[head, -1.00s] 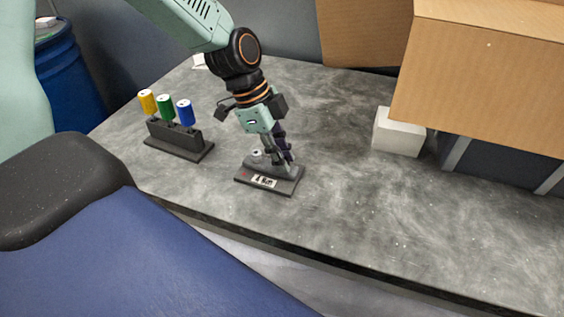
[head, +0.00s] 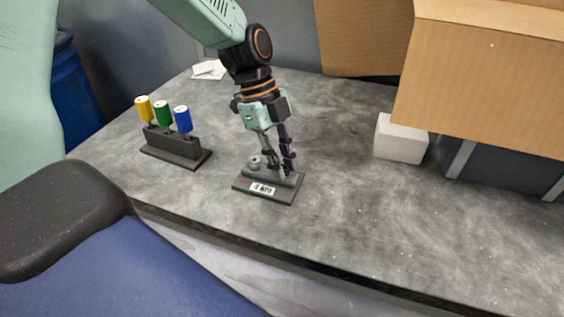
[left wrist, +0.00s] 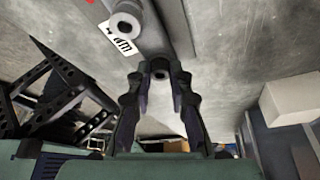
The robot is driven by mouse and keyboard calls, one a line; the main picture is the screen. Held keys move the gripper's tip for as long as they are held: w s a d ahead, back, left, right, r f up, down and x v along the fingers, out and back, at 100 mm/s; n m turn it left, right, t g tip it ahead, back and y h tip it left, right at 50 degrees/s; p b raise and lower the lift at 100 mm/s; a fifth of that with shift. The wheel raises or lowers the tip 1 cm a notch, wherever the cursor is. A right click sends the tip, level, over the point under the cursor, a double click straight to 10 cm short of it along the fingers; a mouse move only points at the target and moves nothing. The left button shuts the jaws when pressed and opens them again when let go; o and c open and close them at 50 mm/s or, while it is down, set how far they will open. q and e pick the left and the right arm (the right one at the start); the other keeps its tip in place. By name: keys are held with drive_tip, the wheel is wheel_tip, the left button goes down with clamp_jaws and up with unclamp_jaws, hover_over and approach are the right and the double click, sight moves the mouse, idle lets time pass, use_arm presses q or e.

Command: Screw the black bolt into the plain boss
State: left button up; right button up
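The dark base plate (head: 240,185), with a white label on it, lies on the bench in the head view. A grey boss (head: 254,163) stands at its left end; it shows as a ring-shaped top in the left wrist view (left wrist: 125,23). My left gripper (head: 281,173) points down at the plate's right part. In the left wrist view a small dark round part with a hole (left wrist: 159,69) sits between its fingertips. I cannot tell whether this is the black bolt or another boss, nor whether the fingers press on it. My right gripper is not in view.
A black rack (head: 176,151) with yellow (head: 144,108), green (head: 163,113) and blue (head: 183,119) capped pieces stands left of the plate. A white block (head: 400,140) and cardboard boxes (head: 480,70) are at the right. The bench between is clear.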

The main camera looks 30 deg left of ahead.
sight(266, 170)
use_arm(q)
drive_tip(key=o, duration=0.6)
drive_tip(key=shift+c, duration=0.2)
drive_tip(key=v, duration=1.2)
